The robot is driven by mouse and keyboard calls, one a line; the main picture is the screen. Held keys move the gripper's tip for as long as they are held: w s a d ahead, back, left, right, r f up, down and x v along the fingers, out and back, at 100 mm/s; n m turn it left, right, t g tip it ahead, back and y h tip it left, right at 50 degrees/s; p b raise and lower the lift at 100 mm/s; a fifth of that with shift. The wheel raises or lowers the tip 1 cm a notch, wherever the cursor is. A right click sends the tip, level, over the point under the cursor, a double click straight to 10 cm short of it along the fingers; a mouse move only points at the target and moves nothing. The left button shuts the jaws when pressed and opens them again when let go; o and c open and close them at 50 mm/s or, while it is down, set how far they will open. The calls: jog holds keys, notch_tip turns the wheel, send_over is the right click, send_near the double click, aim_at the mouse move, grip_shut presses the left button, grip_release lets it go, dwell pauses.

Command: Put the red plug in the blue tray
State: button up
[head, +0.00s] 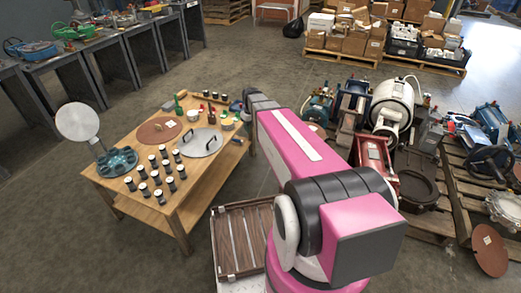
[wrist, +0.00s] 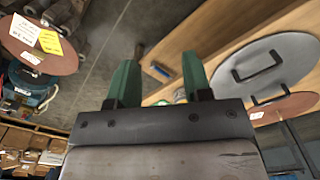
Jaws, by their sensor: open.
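Small red upright items (head: 210,109) stand near the far edge of the wooden table in the head view; they are too small to tell which is the red plug. I cannot clearly make out a blue tray; a small bluish item (head: 245,116) sits by the table's right end. My gripper (wrist: 158,65) shows in the wrist view with its two green fingers apart and nothing held. A small dark object (wrist: 158,71) shows between the fingers, by the table's edge, apparently beyond them. In the head view my arm hides the gripper.
The wooden table (head: 168,206) holds a grey lid with handles (head: 199,143), a brown disc (head: 158,131), several dark jars (head: 154,177) and a teal fixture (head: 117,161). A slatted crate (head: 240,232) is on the floor. Pallets (head: 455,205) with machinery fill the right.

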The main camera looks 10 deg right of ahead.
jog(key=s+r+m, duration=0.1)
jog(key=s+m, duration=0.2)
jog(key=s, duration=1.6)
jog(key=shift+r+m, duration=0.3)
jog(key=shift+a, duration=0.15)
